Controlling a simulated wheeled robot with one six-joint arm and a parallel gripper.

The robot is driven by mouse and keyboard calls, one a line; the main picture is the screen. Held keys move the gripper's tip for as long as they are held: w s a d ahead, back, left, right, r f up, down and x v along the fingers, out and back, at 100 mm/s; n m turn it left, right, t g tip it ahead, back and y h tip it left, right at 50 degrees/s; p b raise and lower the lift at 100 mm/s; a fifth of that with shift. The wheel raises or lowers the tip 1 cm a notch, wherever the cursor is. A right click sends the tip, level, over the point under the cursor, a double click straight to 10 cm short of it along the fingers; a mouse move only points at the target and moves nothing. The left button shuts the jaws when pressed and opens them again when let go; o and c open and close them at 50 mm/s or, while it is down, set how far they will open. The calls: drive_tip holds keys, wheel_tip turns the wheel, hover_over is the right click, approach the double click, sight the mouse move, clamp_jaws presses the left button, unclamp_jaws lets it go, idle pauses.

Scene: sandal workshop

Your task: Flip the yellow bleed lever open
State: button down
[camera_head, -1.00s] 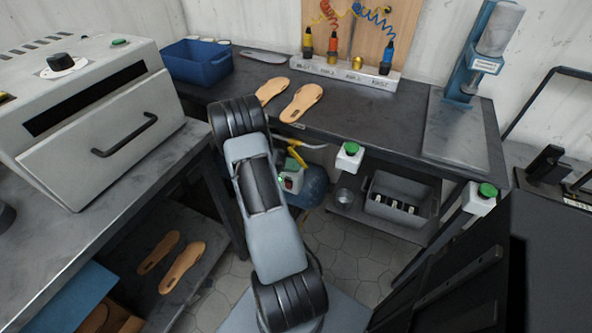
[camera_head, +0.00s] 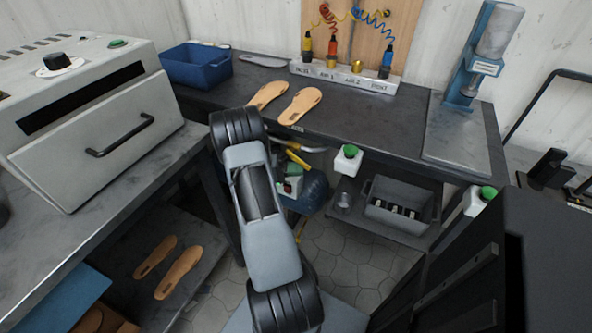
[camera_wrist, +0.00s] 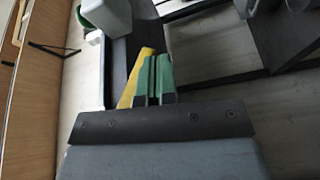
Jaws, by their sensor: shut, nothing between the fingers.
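The yellow bleed lever (camera_head: 298,158) shows in the head view as a short slanted bar under the bench, above the blue tank (camera_head: 315,188). In the wrist view, a yellow piece (camera_wrist: 138,76), which looks like the lever, lies just left of my gripper's fingers. My gripper (camera_wrist: 156,62) is shut and empty, with its green fingers side by side. I cannot tell whether they touch the yellow piece. In the head view my arm hides much of this area, and the fingers cannot be made out clearly.
The dark bench (camera_head: 400,125) stands over the tank, with two tan soles (camera_head: 299,106) near its front edge. A white box with a green button (camera_head: 347,161) hangs at its edge. A grey crate (camera_head: 398,222) sits on the low shelf. The grey oven (camera_head: 90,115) stands left.

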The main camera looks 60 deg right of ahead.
sight(300, 162)
drive_tip(key=shift+r, duration=0.1)
drive_tip(key=shift+r, duration=0.3)
wheel_tip(300, 162, up, 3)
drive_tip(key=shift+f+p, duration=0.2)
drive_tip(key=shift+p, duration=0.1)
drive_tip(key=s+a+r+p, duration=0.1)
drive_tip(key=s+a+r, duration=0.6)
drive_tip(key=a+r, duration=0.2)
drive_tip(key=shift+s+a+r, duration=0.25)
drive_tip(key=shift+s+a, duration=0.15)
drive_tip(key=shift+a, duration=0.85)
drive_tip(key=shift+a, duration=0.1)
